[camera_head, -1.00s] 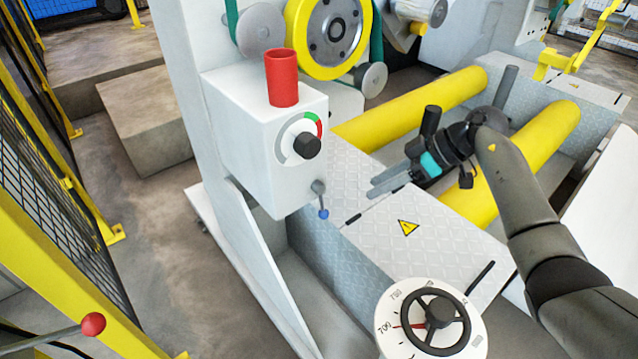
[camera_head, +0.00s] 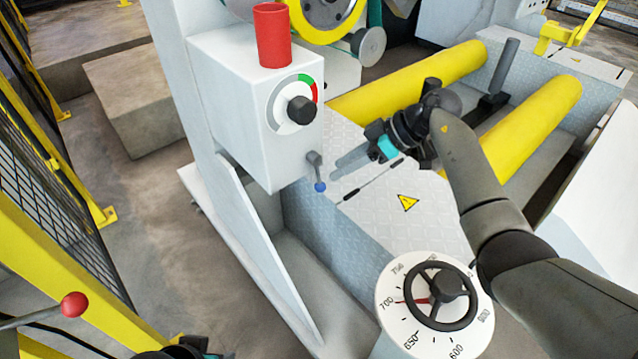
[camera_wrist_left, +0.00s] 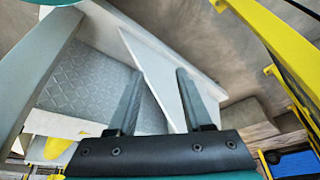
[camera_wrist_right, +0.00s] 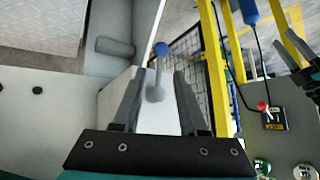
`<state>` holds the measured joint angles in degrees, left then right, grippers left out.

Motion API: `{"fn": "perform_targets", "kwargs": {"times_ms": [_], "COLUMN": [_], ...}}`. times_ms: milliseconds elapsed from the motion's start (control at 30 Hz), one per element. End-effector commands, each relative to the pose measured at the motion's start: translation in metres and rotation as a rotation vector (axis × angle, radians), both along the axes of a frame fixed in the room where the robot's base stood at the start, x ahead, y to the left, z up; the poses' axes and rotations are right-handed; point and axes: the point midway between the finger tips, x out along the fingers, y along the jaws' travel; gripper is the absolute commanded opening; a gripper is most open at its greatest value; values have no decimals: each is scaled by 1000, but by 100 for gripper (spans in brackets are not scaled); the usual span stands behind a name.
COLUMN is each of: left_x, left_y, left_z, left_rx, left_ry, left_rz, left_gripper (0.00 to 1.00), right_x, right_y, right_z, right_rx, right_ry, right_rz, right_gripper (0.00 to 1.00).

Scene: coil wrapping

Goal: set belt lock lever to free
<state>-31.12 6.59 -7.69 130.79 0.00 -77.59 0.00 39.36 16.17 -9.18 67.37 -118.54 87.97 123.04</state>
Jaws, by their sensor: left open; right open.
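The belt lock lever (camera_head: 316,170) is a small grey lever with a blue ball tip, low on the right side of the white control box (camera_head: 230,90). It hangs downward. My right gripper (camera_head: 338,168) is open and just right of the lever, fingers pointing at it. In the right wrist view, the lever (camera_wrist_right: 156,84) and its blue ball appear between the two open fingers (camera_wrist_right: 158,73); contact cannot be made out. My left gripper (camera_wrist_left: 158,74) is open and empty in the left wrist view, facing the white frame and checkered plate.
The box carries a red cylinder (camera_head: 272,36) and a black knob (camera_head: 300,110) on a red-green dial. A handwheel (camera_head: 440,296) on a numbered dial stands below my right arm. Yellow rollers (camera_head: 410,80) lie behind. A yellow fence and a red-knobbed lever (camera_head: 74,305) are at left.

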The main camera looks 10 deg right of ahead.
Motion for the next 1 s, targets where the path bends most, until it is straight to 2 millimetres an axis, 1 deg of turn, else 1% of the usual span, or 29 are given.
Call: {"fn": "perform_targets", "kwargs": {"times_ms": [33, 233, 333, 500, 700, 1000], "left_x": [0, -2, 6, 20, 32, 43], "left_y": [0, 1, -8, -22, -36, -52], "left_z": [4, 27, 23, 25, 24, 24], "left_rx": [-1, -5, -29, -72, -119, -173], "left_ry": [-11, -43, -103, -213, -315, -429], "left_rz": [0, 1, -16, -37, -56, -73], "left_gripper": [50, 50, 50, 50, 50, 50], "right_x": [1, 5, 7, 10, 12, 14], "right_y": [4, 17, 23, 34, 41, 48], "right_z": [-6, -19, -25, -36, -42, -50], "right_rx": [1, 1, 1, 1, 1, 0], "right_ry": [0, 0, 0, 0, 0, -1], "right_rz": [0, 1, 1, 1, 0, 1], "right_gripper": [42, 42, 42, 42, 42, 42]}}
